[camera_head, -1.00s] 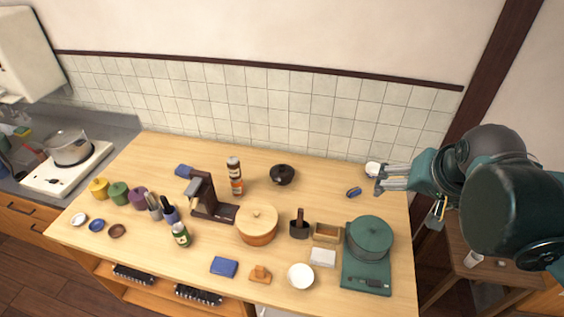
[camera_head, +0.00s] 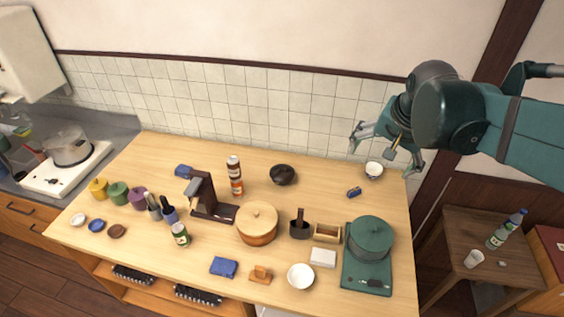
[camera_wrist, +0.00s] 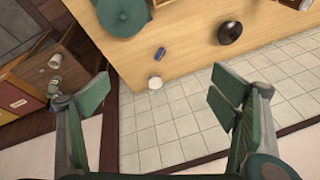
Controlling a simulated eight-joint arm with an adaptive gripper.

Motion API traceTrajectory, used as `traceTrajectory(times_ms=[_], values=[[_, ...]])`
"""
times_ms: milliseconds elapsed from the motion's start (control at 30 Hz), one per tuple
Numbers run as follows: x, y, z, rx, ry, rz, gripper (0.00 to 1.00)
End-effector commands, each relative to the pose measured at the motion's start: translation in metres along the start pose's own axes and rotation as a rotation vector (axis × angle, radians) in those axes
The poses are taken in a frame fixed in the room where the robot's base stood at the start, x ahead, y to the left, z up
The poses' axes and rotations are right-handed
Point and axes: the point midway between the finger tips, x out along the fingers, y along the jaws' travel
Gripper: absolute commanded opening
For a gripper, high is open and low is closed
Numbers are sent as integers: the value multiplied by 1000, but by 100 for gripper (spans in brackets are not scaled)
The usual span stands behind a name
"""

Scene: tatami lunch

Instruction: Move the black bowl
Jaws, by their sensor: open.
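A small white cup (camera_head: 374,170) stands below my gripper, with a small blue item (camera_head: 354,192) beside it. A green lidded pot (camera_head: 370,237) and a lidded wooden pot (camera_head: 257,222) stand nearer the front. The tiled wall (camera_head: 300,120) rises behind the table.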

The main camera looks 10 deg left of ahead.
Motion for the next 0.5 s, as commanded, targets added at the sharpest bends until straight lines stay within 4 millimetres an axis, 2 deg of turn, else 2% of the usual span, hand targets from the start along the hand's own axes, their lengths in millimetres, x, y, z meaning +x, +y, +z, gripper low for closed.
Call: traceTrajectory(times_ms=[500], values=[[43, -58, -29, 113, -64, 24, 86]])
